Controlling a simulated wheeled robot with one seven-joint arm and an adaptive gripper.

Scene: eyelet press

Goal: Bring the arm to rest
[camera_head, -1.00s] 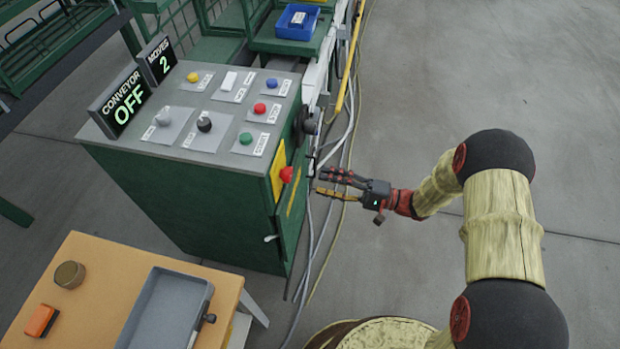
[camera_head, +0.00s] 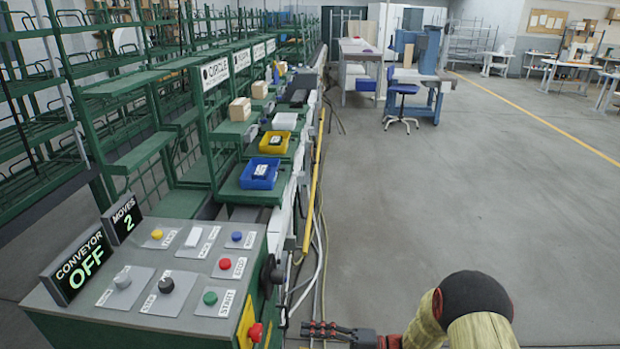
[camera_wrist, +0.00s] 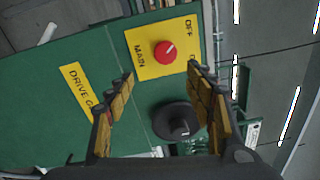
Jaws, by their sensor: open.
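My gripper (camera_head: 325,328) is at the lower middle of the head view, just right of the control cabinet, partly cut off by the bottom edge. In the wrist view its two fingers (camera_wrist: 160,88) are spread with nothing between them. Beyond them is the cabinet's green side with a red main knob (camera_wrist: 165,52) on a yellow plate and a black round handle (camera_wrist: 176,121). The red knob (camera_head: 256,332) also shows in the head view. My gripper appears apart from both. My arm reaches in from the lower right.
The cabinet top (camera_head: 190,262) carries buttons, knobs and displays reading "CONVEYOR OFF" and "MOVES 2". A blue bin (camera_head: 260,173) and a yellow bin (camera_head: 274,142) stand on the line behind it. Hoses and a yellow rail run beside the cabinet. Open floor (camera_head: 430,210) lies to the right.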

